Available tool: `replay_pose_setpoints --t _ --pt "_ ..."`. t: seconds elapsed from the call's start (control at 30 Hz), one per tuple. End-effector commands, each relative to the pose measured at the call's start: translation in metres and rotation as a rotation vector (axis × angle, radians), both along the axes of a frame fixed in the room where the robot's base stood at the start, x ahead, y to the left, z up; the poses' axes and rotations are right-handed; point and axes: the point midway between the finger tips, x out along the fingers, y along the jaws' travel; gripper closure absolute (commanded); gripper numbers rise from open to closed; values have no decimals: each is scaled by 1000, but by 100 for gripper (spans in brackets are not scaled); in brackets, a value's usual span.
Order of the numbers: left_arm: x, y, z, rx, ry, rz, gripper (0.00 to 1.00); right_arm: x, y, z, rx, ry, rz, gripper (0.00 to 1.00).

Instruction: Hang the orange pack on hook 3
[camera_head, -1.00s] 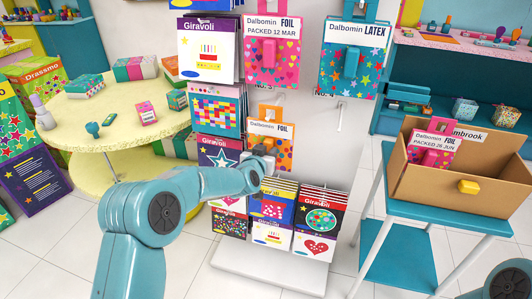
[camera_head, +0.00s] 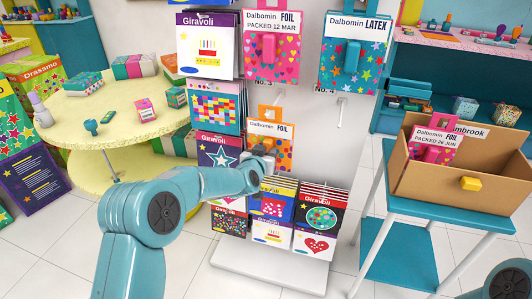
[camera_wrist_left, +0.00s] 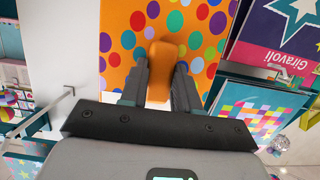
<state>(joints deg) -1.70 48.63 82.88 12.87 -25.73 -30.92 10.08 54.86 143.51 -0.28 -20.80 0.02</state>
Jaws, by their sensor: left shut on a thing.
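The orange pack (camera_head: 284,152) has coloured dots, a white "Dalbomin FOIL" label and an orange hanging tab. It is upright in front of the display rack. My left gripper (camera_head: 262,158) is shut on the orange grip on its front; the wrist view shows both fingers (camera_wrist_left: 162,78) around that grip (camera_wrist_left: 166,62). The "No. 3" sign (camera_head: 263,84) is above the pack, with a thin hook (camera_head: 280,95) near it. The pack's tab appears just below this hook; I cannot tell whether they touch. My right gripper is out of view.
A pink heart pack (camera_head: 271,60) and a blue star pack (camera_head: 353,65) hang above. The No. 4 hook (camera_head: 340,112) is bare. Giravoli packs (camera_head: 215,110) hang close on the left and below. A cardboard box (camera_head: 435,185) stands on a stool at right.

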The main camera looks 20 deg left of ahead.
Motion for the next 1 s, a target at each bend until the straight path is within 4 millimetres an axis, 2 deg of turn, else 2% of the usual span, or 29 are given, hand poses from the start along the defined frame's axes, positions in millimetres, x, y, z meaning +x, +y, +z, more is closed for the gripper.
replay_pose_setpoints --t 0.23,0.27,0.3,0.33,0.67,1.0 --pt "0 0 0 0 -1 0 100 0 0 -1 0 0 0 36" --pt "0 0 0 0 -1 0 59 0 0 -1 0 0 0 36" --pt "0 0 0 0 -1 0 46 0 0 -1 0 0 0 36" --pt "0 0 0 0 -1 0 39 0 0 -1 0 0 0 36" --pt "-2 0 0 0 -1 0 39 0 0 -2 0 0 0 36" --pt "-30 1 9 0 -1 0 39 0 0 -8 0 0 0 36"
